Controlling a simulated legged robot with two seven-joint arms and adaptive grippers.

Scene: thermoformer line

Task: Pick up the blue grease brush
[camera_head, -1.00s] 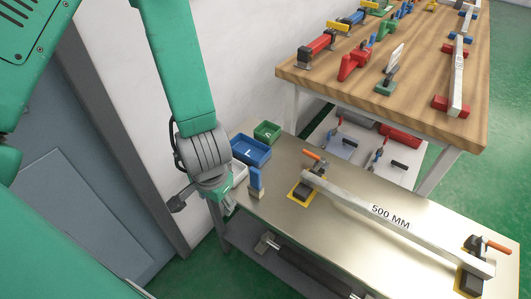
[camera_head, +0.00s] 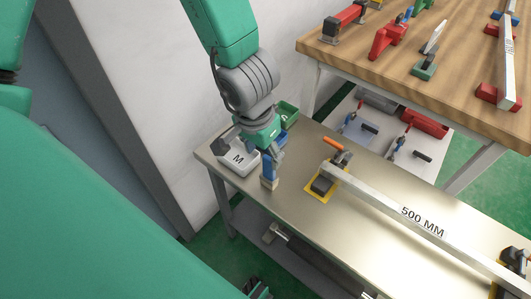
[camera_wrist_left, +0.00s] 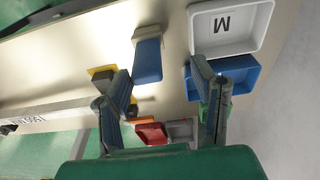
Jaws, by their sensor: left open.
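The blue grease brush (camera_head: 268,168) stands upright near the left end of the metal bench, with its pale bristle end down. It also shows in the left wrist view (camera_wrist_left: 148,62), left of centre in the upper half. My left gripper (camera_head: 250,152) is open and empty, close to the brush and just behind it in the head view. In the left wrist view its two fingers (camera_wrist_left: 163,78) are spread apart, and the brush lies beyond their tips, nearer the left finger. A dark part at the bottom edge of the head view seems to be my right gripper; its jaws are unclear.
A white bin marked M (camera_head: 237,163) stands left of the brush. A blue bin (camera_wrist_left: 240,72) and a green bin (camera_head: 288,112) are behind. A long 500 MM bar (camera_head: 390,205) runs along the bench on the right. Bare bench top lies in front of it.

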